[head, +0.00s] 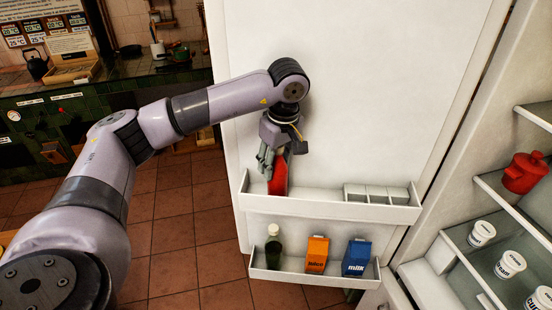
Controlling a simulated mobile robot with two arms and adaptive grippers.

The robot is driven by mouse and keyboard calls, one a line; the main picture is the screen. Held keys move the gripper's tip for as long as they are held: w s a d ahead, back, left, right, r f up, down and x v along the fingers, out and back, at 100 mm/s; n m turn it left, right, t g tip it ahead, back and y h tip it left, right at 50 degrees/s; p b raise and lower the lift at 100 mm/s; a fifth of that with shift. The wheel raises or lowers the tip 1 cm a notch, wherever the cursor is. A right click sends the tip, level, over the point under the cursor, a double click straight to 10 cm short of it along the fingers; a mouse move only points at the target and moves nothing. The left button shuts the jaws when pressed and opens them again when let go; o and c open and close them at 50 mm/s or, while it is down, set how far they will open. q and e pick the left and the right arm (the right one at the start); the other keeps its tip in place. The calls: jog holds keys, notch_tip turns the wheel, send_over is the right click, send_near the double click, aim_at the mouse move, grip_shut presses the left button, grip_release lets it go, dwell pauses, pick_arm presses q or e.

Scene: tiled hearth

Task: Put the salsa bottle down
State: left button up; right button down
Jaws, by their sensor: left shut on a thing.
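The salsa bottle, a red object (278,178), is partly hidden by my left gripper (270,160). My left gripper is shut on it. The bottle's lower end reaches down to the upper door shelf (320,205) of the open fridge door, at the shelf's left part. The shelf's front wall is close to its base, and I cannot tell whether the base rests on the shelf floor. My right gripper is not in view.
An egg holder (376,194) fills the upper shelf's right part. The lower door shelf (330,281) holds a dark bottle (273,246), an orange juice carton (317,254) and a blue milk carton (356,257). Inside the fridge are a red pot (525,172) and several white tubs (510,264).

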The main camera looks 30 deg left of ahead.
aim_at(279, 149)
pick_arm(q)
jog(key=shift+f, duration=0.1)
jog(key=o, duration=1.2)
jog(key=shift+r, duration=0.3)
jog(key=r+b, duration=0.1)
jog(key=r, duration=0.1)
jog(key=d+r+b, duration=0.1)
jog(key=r, duration=0.1)
jog(key=shift+s+b, duration=0.1)
jog(key=shift+b, duration=0.2)
jog(key=r, duration=0.5)
jog(key=d+r, duration=0.1)
jog(key=r, duration=0.1)
jog(key=shift+s+r+p, duration=0.25)
jog(key=shift+p, duration=0.05)
